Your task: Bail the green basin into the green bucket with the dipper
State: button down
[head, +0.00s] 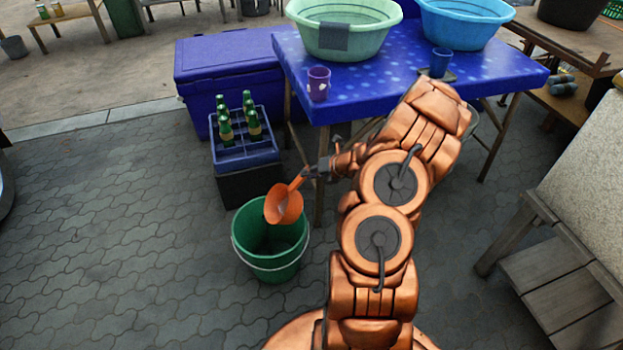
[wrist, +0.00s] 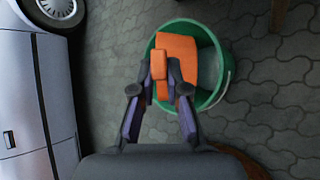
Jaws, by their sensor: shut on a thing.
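My gripper (head: 316,171) is shut on the handle of the orange dipper (head: 284,205). The dipper hangs over the mouth of the green bucket (head: 270,262), its bowl tilted with the open side turned partly toward the head camera. In the wrist view my gripper (wrist: 160,88) clasps the orange handle, and the dipper (wrist: 180,62) covers part of the green bucket (wrist: 222,75). Whether any liquid is in the dipper or bucket I cannot tell.
The blue spotted table (head: 390,88) also bears a blue basin (head: 464,25), a purple cup (head: 318,84) and a blue mug (head: 440,62). A bottle crate (head: 245,160) stands close behind the bucket, beside a blue cooler (head: 225,65). Paving at left is clear.

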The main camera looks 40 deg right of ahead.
jog(key=w+a+r+n+g+h+b, duration=0.1)
jog(key=w+a+r+h+b, duration=0.1)
jog(key=a, duration=0.4)
jog(key=w+a+r+n+g+h+b, duration=0.1)
jog(key=w+a+r+g+h+b, duration=0.1)
jog(key=a, duration=0.5)
jog(key=shift+w+r+h+b, duration=0.8)
jog(key=shift+h+b, duration=0.1)
jog(key=shift+b, duration=0.05)
dwell(0.8)
jog(key=shift+a, duration=0.15)
dwell(0.5)
